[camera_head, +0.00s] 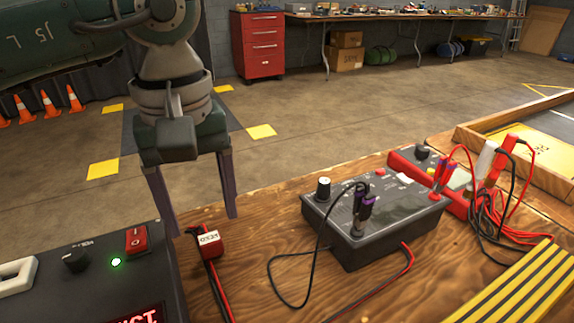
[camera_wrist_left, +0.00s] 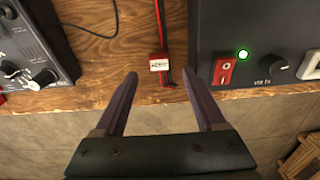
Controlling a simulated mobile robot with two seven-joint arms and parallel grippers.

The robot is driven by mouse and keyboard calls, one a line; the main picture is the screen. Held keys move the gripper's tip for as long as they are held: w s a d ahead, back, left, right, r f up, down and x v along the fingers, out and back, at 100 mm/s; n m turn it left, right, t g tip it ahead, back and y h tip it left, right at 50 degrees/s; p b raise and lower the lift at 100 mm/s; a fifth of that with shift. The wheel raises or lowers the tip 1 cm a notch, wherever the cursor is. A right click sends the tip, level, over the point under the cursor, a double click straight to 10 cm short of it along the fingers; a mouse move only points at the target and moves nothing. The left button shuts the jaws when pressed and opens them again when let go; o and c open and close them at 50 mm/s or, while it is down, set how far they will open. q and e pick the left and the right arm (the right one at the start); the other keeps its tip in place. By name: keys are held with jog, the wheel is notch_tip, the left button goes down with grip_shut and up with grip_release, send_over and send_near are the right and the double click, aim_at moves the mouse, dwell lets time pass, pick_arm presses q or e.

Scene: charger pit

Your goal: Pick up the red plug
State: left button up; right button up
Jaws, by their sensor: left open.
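The red plug (camera_head: 208,243) is a small red block with a white label, lying on the wooden bench (camera_head: 250,272) with its red and black cable running toward the front edge. My left gripper (camera_head: 203,223) comes down from above, its two fingers apart and empty. In the left wrist view the plug (camera_wrist_left: 160,63) lies between and slightly beyond the open fingertips (camera_wrist_left: 162,77). My right gripper is not in view.
A black box with a red switch (camera_head: 136,240) and a green light stands left of the plug. A grey box with knobs and plugged leads (camera_head: 375,215) stands to the right. A black lead loops between. Red clamps (camera_head: 500,160) and a yellow-striped piece (camera_head: 525,285) lie further right.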

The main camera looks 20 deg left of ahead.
aim_at(208, 235)
pick_arm(q)
notch_tip(208, 235, down, 5)
jog(key=shift+f+b, duration=0.1)
jog(key=shift+b, duration=0.35)
jog(key=shift+c, duration=0.2)
grip_shut()
